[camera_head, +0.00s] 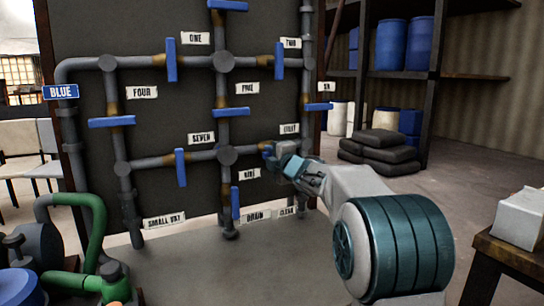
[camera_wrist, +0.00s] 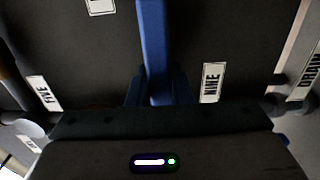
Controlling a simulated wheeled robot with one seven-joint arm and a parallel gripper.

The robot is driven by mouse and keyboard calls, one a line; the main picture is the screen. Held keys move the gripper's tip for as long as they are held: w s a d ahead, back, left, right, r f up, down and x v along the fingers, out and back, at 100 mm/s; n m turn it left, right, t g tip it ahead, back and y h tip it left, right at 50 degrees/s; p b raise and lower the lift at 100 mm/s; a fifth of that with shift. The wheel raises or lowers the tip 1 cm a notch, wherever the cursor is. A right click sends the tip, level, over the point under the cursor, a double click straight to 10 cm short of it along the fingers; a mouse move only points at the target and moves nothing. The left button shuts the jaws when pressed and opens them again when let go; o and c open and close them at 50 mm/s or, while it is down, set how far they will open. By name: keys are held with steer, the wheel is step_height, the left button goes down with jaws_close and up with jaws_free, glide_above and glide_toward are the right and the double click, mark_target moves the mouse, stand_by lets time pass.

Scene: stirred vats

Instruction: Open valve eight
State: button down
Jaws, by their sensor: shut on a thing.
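The label of valve eight (camera_head: 289,129) is on the dark panel, right of centre in the head view. My gripper (camera_head: 272,151) is just below it, at the right part of the lower horizontal pipe. In the wrist view my gripper (camera_wrist: 157,88) is shut on a blue valve handle (camera_wrist: 153,45). That handle runs along the same direction as the writing on the nearby labels. In the head view only a small blue piece of it shows at the gripper; my gripper and arm hide the rest, and its pivot is hidden.
Other blue handles are close by: valve seven (camera_head: 180,168), valve five (camera_head: 232,112), valve nine (camera_head: 235,203) and valve six (camera_head: 319,107). A green hose and pump (camera_head: 93,240) stand at lower left. A wooden table (camera_head: 515,252) stands at right. Floor between is clear.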

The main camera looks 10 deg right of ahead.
steer(key=c, duration=1.3)
jaws_free()
steer(key=shift+s, duration=0.1)
steer(key=v, duration=1.3)
steer(key=shift+s+p, duration=0.3)
steer(key=shift+p, duration=0.15)
steer(key=shift+d, duration=0.15)
